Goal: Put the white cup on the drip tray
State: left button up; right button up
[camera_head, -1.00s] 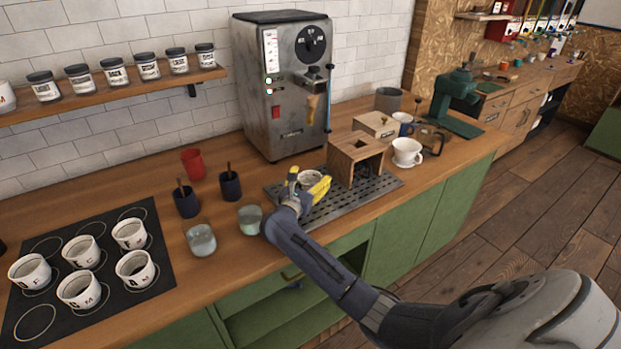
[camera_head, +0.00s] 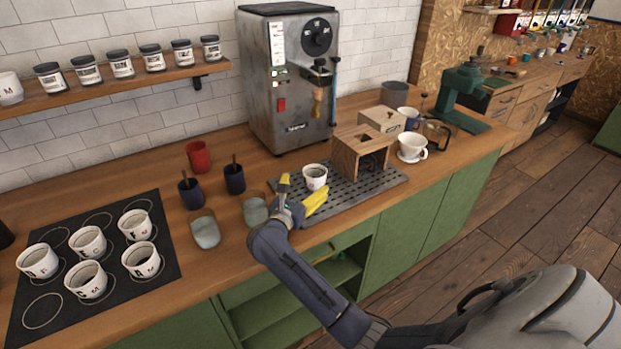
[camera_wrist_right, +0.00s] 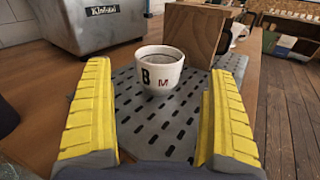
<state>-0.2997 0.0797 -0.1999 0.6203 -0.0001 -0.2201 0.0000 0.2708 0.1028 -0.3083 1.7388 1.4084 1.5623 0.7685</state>
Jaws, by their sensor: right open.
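The white cup (camera_head: 315,178) stands upright on the drip tray (camera_head: 362,197), toward its left end, beside the wooden box. My left gripper is not in view.
A wooden box (camera_head: 360,155) stands on the tray right of the cup. A grey machine (camera_head: 288,85) stands behind. Glasses (camera_head: 205,232) and dark blue cups (camera_head: 234,180) are left of my gripper. Several lettered cups sit on a black mat (camera_head: 155,290).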

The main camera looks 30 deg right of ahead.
jog(key=shift+v, duration=1.85)
